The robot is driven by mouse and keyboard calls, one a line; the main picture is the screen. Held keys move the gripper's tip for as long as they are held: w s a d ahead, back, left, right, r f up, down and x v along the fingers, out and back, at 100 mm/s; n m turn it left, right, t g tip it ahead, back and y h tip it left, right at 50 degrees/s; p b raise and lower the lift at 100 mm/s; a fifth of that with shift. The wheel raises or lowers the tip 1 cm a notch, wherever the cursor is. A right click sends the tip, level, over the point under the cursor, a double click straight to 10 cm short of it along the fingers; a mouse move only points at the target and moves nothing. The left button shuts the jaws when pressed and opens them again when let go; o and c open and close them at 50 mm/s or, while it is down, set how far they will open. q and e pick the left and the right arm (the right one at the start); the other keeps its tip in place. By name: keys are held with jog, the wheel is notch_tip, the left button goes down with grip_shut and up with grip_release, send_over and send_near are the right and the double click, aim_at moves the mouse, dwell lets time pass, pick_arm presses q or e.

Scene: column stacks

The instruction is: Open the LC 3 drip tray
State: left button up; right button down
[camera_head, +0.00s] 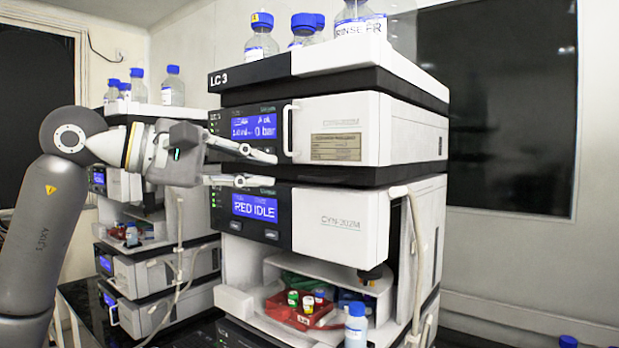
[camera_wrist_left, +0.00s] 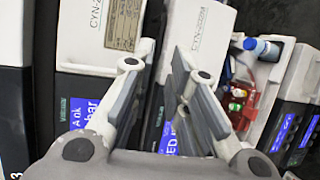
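The LC 3 stack (camera_head: 282,70) stands in the middle of the head view. Its upper module (camera_head: 345,128) has a blue screen and a white upright bar handle (camera_head: 290,130) at the left of its pale front panel. No part is visibly labelled as a drip tray, so I cannot tell which it is. My left gripper (camera_head: 275,170) is open and empty, with fingers one above the other in front of the seam between the upper module and the "RED IDLE" module (camera_head: 340,222), below the handle. The wrist view shows the gripper (camera_wrist_left: 162,55) open too. My right gripper is out of view.
Bottles (camera_head: 261,37) stand on top of the stack. Below, an open bay holds a red vial tray (camera_head: 302,310) and a blue-capped bottle (camera_head: 356,326). A pale tube (camera_head: 418,235) hangs at the right. Another stack (camera_head: 150,268) stands behind at the left.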

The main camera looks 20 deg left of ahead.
aim_at(308, 179)
pick_arm(q)
jog(key=p+x, duration=0.2)
jog(key=x, duration=0.7)
jog(key=shift+w+d+p, duration=0.15)
jog(key=shift+d+p, duration=0.1)
jog(key=shift+p, duration=0.15)
jog(key=shift+w+d+f, duration=0.1)
jog(key=shift+w, duration=0.05)
grip_shut()
